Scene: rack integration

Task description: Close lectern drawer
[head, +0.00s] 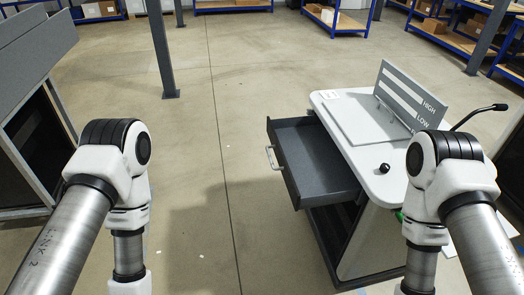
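The lectern (354,106) stands at the right, with a white top. Its dark grey drawer (312,155) is pulled out toward the left, and its inside looks empty. A metal handle (272,158) is on the drawer's left front face. My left arm comes in at the left and my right arm at the right, in front of part of the lectern. Both grippers are below the picture's bottom edge. Neither arm is seen touching the drawer.
A grey sign panel (408,98) marked HIGH and LOW, a black knob (384,168) and a gooseneck microphone (482,115) are on the lectern. A dark grey cabinet (35,130) stands at the left. A grey post (163,50) rises behind. The floor between is clear.

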